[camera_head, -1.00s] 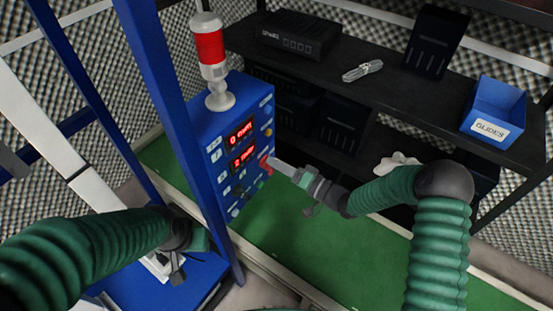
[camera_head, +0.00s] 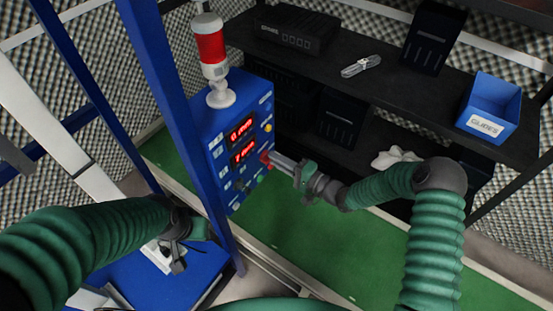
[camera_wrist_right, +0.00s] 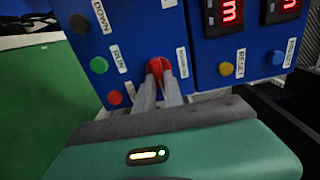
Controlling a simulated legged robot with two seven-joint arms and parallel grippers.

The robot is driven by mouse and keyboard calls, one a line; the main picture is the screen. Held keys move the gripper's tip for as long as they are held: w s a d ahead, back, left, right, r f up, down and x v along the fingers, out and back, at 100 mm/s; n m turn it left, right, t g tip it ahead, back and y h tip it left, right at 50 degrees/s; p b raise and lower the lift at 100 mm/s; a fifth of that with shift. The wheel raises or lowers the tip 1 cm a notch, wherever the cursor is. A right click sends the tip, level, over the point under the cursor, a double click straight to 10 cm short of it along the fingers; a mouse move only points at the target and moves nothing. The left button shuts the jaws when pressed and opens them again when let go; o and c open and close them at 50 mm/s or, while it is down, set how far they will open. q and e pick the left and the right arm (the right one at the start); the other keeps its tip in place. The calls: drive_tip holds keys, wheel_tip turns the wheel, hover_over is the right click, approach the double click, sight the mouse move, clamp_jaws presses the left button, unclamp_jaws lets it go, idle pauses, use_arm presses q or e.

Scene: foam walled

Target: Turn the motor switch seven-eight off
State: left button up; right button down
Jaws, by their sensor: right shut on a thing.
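The blue control box (camera_head: 232,150) stands left of centre in the head view, with two red digital displays and labelled buttons. A red switch knob (camera_wrist_right: 157,67) is on its face in the wrist view, near labels such as RUN and DOWN; its own label is not fully readable. My right gripper (camera_head: 272,159) reaches the box from the right, and in the wrist view its grey fingers (camera_wrist_right: 158,90) are closed on the red knob. My left gripper (camera_head: 178,245) is low on the left, apart from the box; its fingers are too small to judge.
A red and white signal lamp (camera_head: 212,55) stands on the box. A blue post (camera_head: 178,120) rises beside it. A dark shelf (camera_head: 400,95) holds a blue bin (camera_head: 490,108), dark boxes and a clear item. Green and black, yellow and blue buttons surround the knob.

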drive_tip(key=shift+w+d+f, duration=0.1)
drive_tip(key=shift+d, duration=0.05)
drive_tip(key=c, duration=1.7)
unclamp_jaws()
drive_tip(key=shift+o, duration=1.3)
drive_tip(key=shift+w+f, duration=0.1)
drive_tip(key=v, duration=1.7)
